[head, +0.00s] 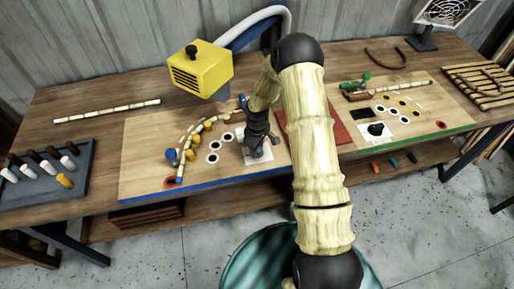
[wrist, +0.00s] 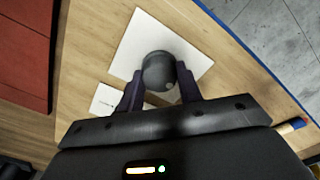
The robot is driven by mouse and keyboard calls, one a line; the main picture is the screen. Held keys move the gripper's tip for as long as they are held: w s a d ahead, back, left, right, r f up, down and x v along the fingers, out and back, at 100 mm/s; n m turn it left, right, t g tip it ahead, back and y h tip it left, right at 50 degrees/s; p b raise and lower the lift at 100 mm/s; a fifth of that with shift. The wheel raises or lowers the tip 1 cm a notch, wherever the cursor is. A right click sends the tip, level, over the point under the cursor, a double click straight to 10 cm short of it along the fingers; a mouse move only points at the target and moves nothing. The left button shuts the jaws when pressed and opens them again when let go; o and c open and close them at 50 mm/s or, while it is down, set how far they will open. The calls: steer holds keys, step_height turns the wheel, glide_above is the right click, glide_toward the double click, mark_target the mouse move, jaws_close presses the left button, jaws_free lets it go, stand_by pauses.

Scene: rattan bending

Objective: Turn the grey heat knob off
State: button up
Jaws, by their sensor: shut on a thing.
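The grey heat knob (wrist: 158,66) is round and stands on a white square plate (wrist: 187,45) in the wrist view. My gripper (wrist: 160,84) has one dark finger on each side of the knob and is shut on it. In the head view my gripper (head: 258,148) points down over the same white plate (head: 268,155) on the left wooden board, and it hides most of the knob there. A small pale label (wrist: 106,99) with a dark mark lies beside the plate. I cannot read the knob's setting.
A yellow heater box (head: 200,70) hangs behind my gripper to the left. A curved cane (head: 187,145) lies among yellow and blue pegs on the blue-edged board (head: 140,150). A second, black knob (head: 376,129) sits on the right board. A red panel (head: 338,128) lies between the boards.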

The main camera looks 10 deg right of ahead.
steer(key=o, duration=1)
step_height(320, 180, up, 18)
steer(key=b, duration=0.3)
steer(key=shift+f, duration=0.25)
